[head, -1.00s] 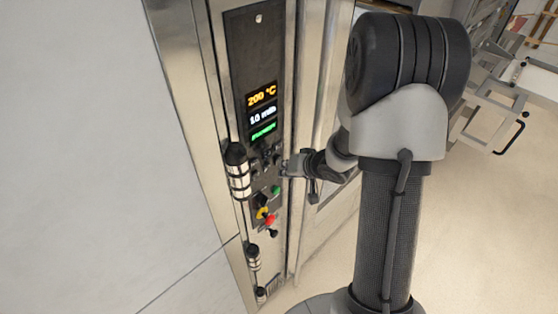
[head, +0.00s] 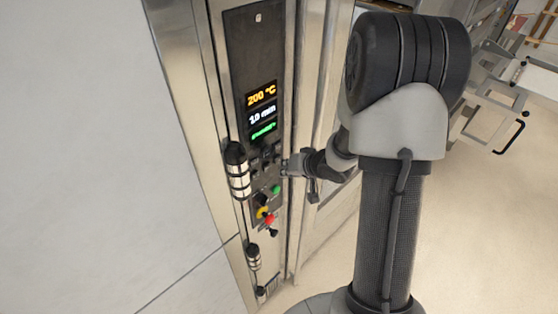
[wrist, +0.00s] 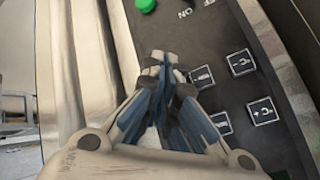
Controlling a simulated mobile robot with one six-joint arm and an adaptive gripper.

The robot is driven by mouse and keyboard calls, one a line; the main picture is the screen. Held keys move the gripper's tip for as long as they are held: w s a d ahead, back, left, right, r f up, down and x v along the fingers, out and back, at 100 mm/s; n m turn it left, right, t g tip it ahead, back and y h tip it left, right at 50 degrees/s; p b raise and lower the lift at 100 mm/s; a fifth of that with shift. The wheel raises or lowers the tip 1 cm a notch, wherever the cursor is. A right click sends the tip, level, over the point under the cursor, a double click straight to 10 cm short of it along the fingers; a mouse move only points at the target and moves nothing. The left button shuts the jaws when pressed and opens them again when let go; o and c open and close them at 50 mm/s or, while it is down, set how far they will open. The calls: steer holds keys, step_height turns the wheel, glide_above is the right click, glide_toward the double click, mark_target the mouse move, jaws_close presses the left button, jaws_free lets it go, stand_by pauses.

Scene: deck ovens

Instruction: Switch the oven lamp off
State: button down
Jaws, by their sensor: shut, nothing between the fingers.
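The dark oven control panel (head: 243,60) stands upright in the steel oven front in the head view. Below its displays is a group of small dark controls (head: 265,155), too small to tell apart. In the wrist view the panel carries several square dark keys with white symbols, one of them (wrist: 241,62) right of the fingers. I cannot tell which control is the lamp's. My gripper (wrist: 161,66) is shut and empty, its tips at the panel's edge beside the keys; contact cannot be told. In the head view my gripper (head: 285,169) is at the panel's right edge.
A green button (head: 275,190), a yellow knob (head: 262,213) and a red button (head: 270,220) sit lower on the panel. A black-and-steel cylindrical fitting (head: 238,172) juts out at its left. A rack (head: 492,110) stands at the right; floor is clear there.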

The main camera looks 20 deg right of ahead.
steer(key=shift+w, duration=0.1)
steer(key=shift+w+a+p, duration=0.2)
steer(key=shift+w+p, duration=0.15)
stand_by(0.5)
steer(key=shift+s+d, duration=0.2)
steer(key=shift+s, duration=0.25)
steer(key=shift+s+d+p, duration=0.2)
steer(key=shift+s+d, duration=0.15)
steer(key=shift+s, duration=0.6)
steer(key=shift+s+d+p, duration=0.15)
steer(key=shift+s+d, duration=0.15)
steer(key=shift+s, duration=0.6)
steer(key=shift+s+d+p, duration=0.2)
steer(key=shift+s+d, duration=0.15)
steer(key=shift+s, duration=0.6)
